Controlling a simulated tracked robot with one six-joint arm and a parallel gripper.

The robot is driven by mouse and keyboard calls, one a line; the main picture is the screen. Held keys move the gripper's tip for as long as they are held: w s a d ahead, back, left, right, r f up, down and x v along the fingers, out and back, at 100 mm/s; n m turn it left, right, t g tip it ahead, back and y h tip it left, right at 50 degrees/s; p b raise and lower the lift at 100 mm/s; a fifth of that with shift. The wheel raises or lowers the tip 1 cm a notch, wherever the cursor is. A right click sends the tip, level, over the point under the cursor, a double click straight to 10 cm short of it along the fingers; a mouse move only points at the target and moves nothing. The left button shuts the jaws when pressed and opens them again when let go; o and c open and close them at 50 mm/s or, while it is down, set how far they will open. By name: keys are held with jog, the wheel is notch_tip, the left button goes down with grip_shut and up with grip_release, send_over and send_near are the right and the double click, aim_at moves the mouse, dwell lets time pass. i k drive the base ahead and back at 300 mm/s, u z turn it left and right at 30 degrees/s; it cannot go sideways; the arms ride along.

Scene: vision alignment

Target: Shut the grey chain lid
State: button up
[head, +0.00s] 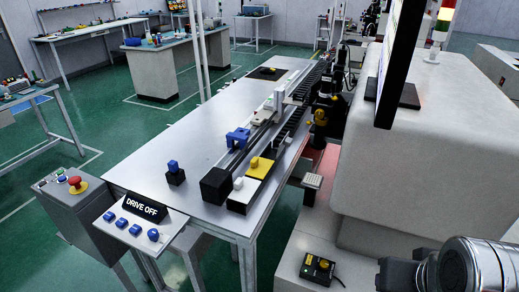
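A long linear rail (243,149) runs along the right side of the grey table (190,130). A dark ribbed chain (297,117) lies beside the rail, on its right. I cannot clearly make out a grey lid on the chain or tell whether one is open; the far part is small and partly behind other parts. A blue bracket (238,138) and a pale upright block (279,100) sit on the rail.
A black end block (216,186), a yellow-and-white block unit (258,168) and a small blue-topped block (175,172) stand near the table front. A "DRIVE OFF" panel (140,226) is at the front left. A large pale machine housing (400,150) and dark screen (398,60) crowd the right.

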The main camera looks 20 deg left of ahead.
aim_at(287, 141)
jog(key=u, duration=0.7)
jog(key=k, duration=1.25)
jog(key=u, duration=0.75)
jog(key=i, duration=1.8)
jog(key=z, duration=0.5)
